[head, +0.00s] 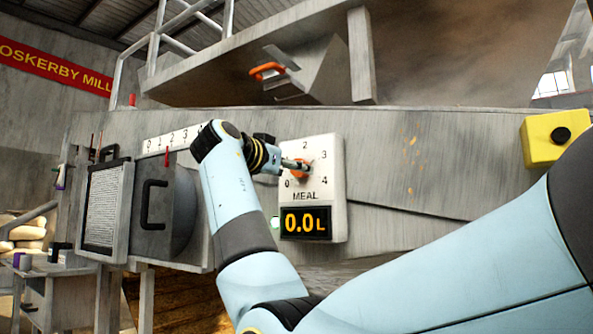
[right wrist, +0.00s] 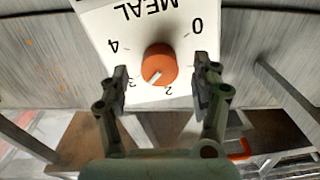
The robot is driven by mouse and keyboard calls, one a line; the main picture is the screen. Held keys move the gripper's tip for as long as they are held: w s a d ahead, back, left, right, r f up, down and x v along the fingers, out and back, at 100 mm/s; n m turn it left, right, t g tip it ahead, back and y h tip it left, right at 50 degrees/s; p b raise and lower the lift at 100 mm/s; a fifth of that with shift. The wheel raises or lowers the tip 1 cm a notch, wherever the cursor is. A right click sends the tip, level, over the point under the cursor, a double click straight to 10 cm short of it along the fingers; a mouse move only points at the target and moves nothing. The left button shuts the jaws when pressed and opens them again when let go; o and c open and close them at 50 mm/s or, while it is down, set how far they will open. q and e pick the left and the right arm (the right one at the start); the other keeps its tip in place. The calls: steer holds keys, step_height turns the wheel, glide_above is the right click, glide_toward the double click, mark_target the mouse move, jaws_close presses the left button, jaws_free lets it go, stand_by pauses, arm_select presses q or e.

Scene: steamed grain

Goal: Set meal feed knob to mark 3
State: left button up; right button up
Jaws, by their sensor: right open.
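The orange meal knob (head: 301,175) sits on a white dial plate (head: 327,160) marked MEAL, with marks from 0 to 4 around it. In the right wrist view the knob (right wrist: 159,62) shows upside down; its pale line appears to point between marks 2 and 3. The display (head: 306,223) below reads 0.0 L. My right gripper (head: 298,164) is in front of the knob and partly hides it. In the right wrist view its open fingers (right wrist: 161,74) stand on either side of the knob, apart from it. My left gripper is not in view.
A black-handled door (head: 152,205) and a numbered scale (head: 172,140) with a red pointer are left of the dial. An orange handle (head: 267,70) is above. A yellow box with a black button (head: 542,142) is at the right. The panel right of the dial is bare.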

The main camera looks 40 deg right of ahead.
mark_target(300, 177)
steer(key=v, duration=0.4)
steer(key=shift+s+a, duration=0.1)
steer(key=shift+a, duration=0.3)
steer(key=w+d+n+p, duration=0.1)
steer(key=d+n+p, duration=0.1)
steer(key=n, duration=0.1)
steer(key=d+n+p, duration=0.3)
steer(key=n, duration=0.1)
steer(key=w+d+n+p, duration=0.1)
steer(key=d+n+p, duration=0.1)
steer(key=n+p, duration=0.1)
steer(key=shift+w+d+n, duration=0.25)
steer(key=shift+w+n, duration=0.1)
steer(key=shift+n, duration=0.05)
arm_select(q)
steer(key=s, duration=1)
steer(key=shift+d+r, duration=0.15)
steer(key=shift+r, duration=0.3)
